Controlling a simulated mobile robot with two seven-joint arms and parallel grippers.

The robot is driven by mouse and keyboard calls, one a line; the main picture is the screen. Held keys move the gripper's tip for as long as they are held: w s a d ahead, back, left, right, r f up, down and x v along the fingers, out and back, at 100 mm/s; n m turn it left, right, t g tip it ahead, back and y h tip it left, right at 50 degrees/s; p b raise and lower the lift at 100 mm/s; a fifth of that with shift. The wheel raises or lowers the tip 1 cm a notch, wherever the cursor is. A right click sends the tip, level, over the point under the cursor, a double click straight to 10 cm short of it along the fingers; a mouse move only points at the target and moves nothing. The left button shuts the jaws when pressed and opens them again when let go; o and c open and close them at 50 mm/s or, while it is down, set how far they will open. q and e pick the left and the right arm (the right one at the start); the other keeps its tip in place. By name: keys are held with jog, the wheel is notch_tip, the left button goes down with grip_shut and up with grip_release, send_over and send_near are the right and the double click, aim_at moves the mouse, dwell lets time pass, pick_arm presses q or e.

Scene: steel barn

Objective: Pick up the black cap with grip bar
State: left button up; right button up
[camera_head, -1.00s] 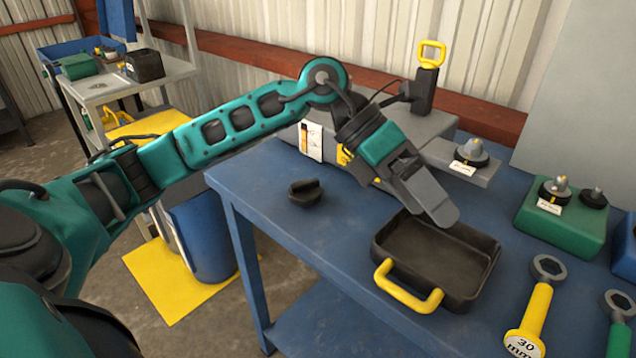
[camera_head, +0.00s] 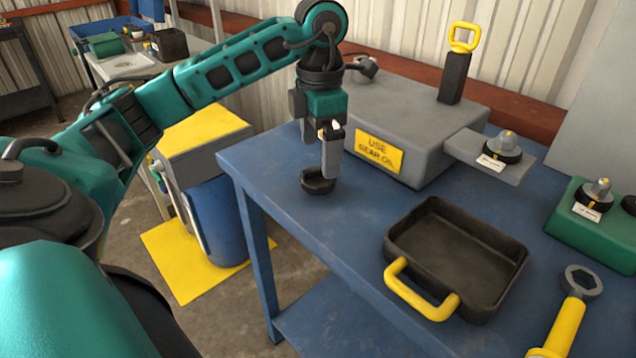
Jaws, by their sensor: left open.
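The black cap (camera_head: 317,186) sits on the blue table near its left edge, round and dark. Its top and grip bar are mostly hidden behind my gripper. My left gripper (camera_head: 327,172) points straight down at the cap, with its grey fingers at or just over it. It is open. I cannot tell whether a finger touches the cap. My right gripper is not in view.
A black tray with a yellow handle (camera_head: 408,291) stands right of the cap. A grey block with a yellow label (camera_head: 380,153) stands close behind. A green block (camera_head: 566,222) and a yellow-handled wrench (camera_head: 566,325) are at right. The bare blue tabletop (camera_head: 345,228) is clear in front.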

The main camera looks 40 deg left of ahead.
aim_at(318, 168)
pick_arm(q)
jog(key=f, duration=0.5)
jog(key=shift+a+f+b, duration=0.3)
jog(key=shift+f, duration=0.05)
jog(key=c, duration=1.1)
jog(key=shift+r, duration=0.15)
jog(key=shift+c, duration=0.2)
